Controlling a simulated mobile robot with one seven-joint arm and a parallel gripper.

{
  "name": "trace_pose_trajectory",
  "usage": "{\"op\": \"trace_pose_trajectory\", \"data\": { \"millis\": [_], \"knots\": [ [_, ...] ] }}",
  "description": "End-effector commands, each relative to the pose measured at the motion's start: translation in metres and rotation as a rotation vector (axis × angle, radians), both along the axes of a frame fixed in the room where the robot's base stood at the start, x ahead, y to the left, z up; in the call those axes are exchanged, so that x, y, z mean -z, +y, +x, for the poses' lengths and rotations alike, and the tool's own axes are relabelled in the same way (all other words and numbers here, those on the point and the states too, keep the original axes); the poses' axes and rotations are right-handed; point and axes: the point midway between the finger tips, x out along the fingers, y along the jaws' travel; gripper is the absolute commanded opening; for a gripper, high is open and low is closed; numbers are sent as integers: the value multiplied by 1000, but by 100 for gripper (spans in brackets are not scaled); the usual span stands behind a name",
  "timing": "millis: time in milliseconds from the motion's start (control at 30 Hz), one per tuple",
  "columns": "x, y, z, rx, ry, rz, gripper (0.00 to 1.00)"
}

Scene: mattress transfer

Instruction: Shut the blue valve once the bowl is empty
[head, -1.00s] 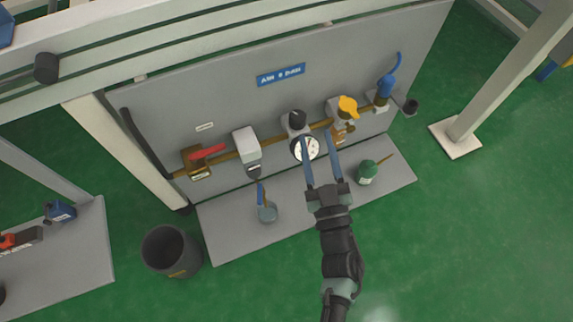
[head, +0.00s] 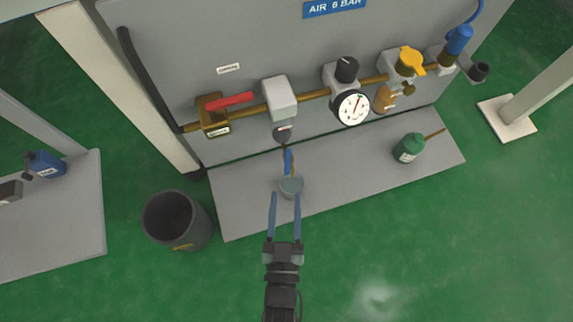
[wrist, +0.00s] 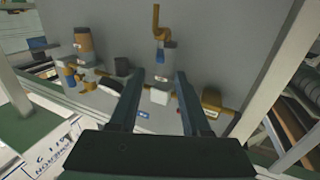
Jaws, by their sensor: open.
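A narrow blue valve handle (head: 288,159) stands out below the small dark filter bowl (head: 283,132), under a light grey housing. Whether the bowl holds liquid cannot be told. My gripper (head: 285,197) is open and empty, its blue-grey fingertips close to the cup in the head view; contact cannot be told. In the wrist view my gripper (wrist: 159,74) spreads below a grey cylinder, probably the bowl (wrist: 169,62), with a brass elbow above it.
A red lever (head: 229,102), a gauge (head: 351,107), a yellow knob (head: 411,58) and a blue fitting (head: 460,39) line the panel's pipe. A green container (head: 409,148) stands on the shelf (head: 345,172). A dark bin (head: 168,218) is at left. Floor at front right is clear.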

Motion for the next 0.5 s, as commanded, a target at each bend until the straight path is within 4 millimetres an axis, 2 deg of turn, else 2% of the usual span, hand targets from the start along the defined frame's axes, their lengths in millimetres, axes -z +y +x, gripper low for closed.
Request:
{"op": "trace_pose_trajectory", "data": {
  "millis": [33,200,400,500],
  "knots": [
    [3,-1,13,1,-7,0,48],
    [3,-3,49,0,-7,-1,48],
    [2,-4,77,0,-4,0,48],
    [1,-4,85,0,-2,0,48]
  ]
}}
